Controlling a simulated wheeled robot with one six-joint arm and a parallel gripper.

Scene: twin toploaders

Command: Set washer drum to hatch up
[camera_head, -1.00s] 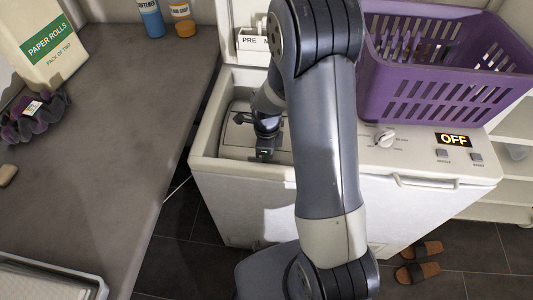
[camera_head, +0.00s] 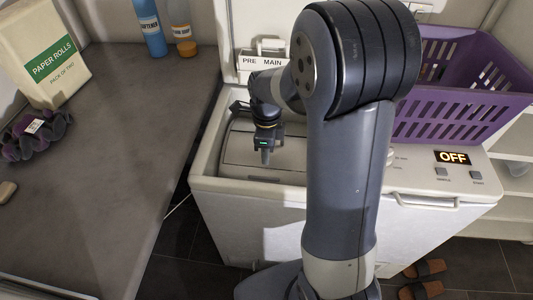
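The white top-loading washer (camera_head: 245,215) stands in the middle, its top open on the left. Inside the opening is a pale drum (camera_head: 235,158) with a curved surface and a seam line across it. No hatch can be made out clearly, and my arm covers the drum's right part. My gripper (camera_head: 265,157) points down over the drum. Its fingers look close together, but they are too small to tell whether they are shut, and I cannot tell whether they touch the drum. The washer display (camera_head: 453,157) reads OFF.
A purple basket (camera_head: 455,118) sits on the washer's right side. A grey counter (camera_head: 125,130) runs along the left, with a paper rolls pack (camera_head: 45,60) and bottles (camera_head: 150,28). Sandals (camera_head: 421,290) lie on the dark floor. A PRE/MAIN drawer (camera_head: 262,60) is behind the opening.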

